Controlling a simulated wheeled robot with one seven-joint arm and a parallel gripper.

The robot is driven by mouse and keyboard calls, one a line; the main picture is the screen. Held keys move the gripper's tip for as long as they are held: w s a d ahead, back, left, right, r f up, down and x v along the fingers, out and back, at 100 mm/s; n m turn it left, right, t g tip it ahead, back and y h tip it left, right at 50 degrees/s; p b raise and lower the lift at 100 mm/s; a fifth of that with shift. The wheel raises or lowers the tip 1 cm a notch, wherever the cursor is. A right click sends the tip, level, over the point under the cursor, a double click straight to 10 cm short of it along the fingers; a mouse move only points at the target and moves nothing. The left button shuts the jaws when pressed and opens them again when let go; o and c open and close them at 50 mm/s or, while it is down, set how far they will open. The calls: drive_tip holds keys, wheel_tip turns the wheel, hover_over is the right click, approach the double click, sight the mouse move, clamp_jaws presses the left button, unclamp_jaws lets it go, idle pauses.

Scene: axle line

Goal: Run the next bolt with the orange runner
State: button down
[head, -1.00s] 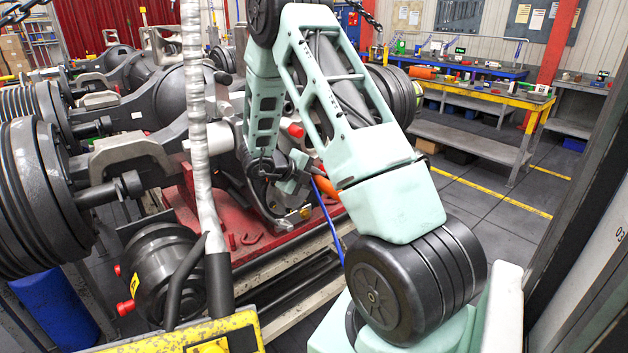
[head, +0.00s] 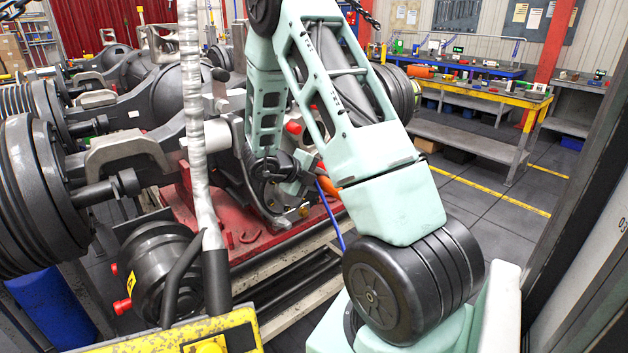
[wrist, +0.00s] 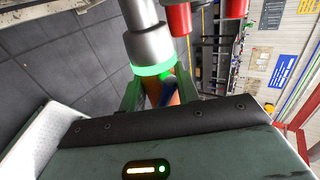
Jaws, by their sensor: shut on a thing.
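The orange runner (head: 332,188) shows partly in the head view, beyond my forearm, beside the axle on the red stand (head: 250,238). A blue hose (head: 330,215) hangs down by it. In the wrist view, my gripper (wrist: 160,92) is shut around the runner's orange body (wrist: 154,90). The runner's grey nose (wrist: 149,45) and glowing green ring (wrist: 153,70) lie beyond the fingers. Red capped parts (wrist: 178,17) are right of the nose. The nose's far end is out of frame, so I cannot tell whether it is on a bolt.
Axle housings with finned drums (head: 28,190) fill the left. A hanging hoist tube (head: 192,120) and yellow control box (head: 215,330) stand in front. A yellow-edged workbench (head: 490,92) is at the back right. The floor (head: 470,205) before it is clear.

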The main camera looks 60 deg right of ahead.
sight(325, 184)
drive_tip(key=shift+s+a+b, duration=0.3)
drive_tip(key=shift+s, duration=0.7)
drive_tip(key=shift+s+a+b, duration=0.25)
drive_tip(key=shift+s+b, duration=0.05)
drive_tip(key=shift+s, duration=0.65)
